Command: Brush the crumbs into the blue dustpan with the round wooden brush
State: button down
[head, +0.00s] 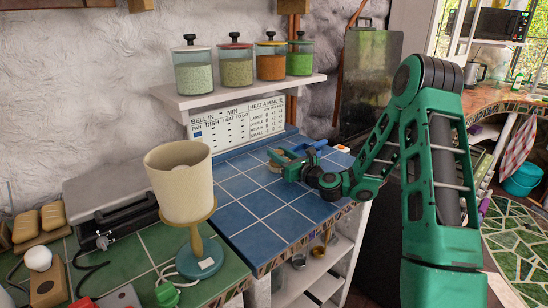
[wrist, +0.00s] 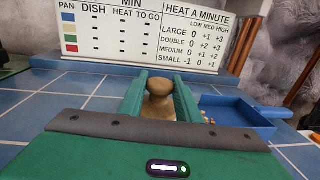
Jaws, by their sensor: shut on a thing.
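The round wooden brush (wrist: 158,88) shows its knob between the two green fingers of my gripper (wrist: 159,92) in the wrist view. My gripper is shut on it, and the brush's lower part is partly hidden. In the head view my gripper (head: 284,167) is over the blue tiles towards the back of the counter. The blue dustpan (wrist: 235,108) lies just right of the gripper in the wrist view; it also shows behind the gripper in the head view (head: 314,146). A few small tan crumbs (wrist: 208,120) are beside the right finger, close to the dustpan's left side.
A chart board (head: 237,121) stands against the wall behind the counter. A shelf with several jars (head: 194,70) hangs above. A lamp (head: 181,180) stands at the left on green tiles. The blue tiles (head: 250,208) in front of the gripper are clear.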

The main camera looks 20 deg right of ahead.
jog(key=shift+w+d+f, duration=0.2)
jog(key=shift+w+d, duration=0.05)
jog(key=shift+d, duration=0.5)
jog(key=shift+w+d+f, duration=0.15)
jog(key=shift+w+d, duration=0.1)
jog(key=shift+d, duration=0.45)
jog(key=shift+d+r, duration=0.1)
jog(key=shift+r, duration=0.15)
jog(key=shift+w+a+r, duration=0.1)
jog(key=shift+a+r, duration=0.05)
jog(key=shift+r, duration=1.65)
jog(key=shift+a+r, duration=0.1)
jog(key=shift+r, duration=1.65)
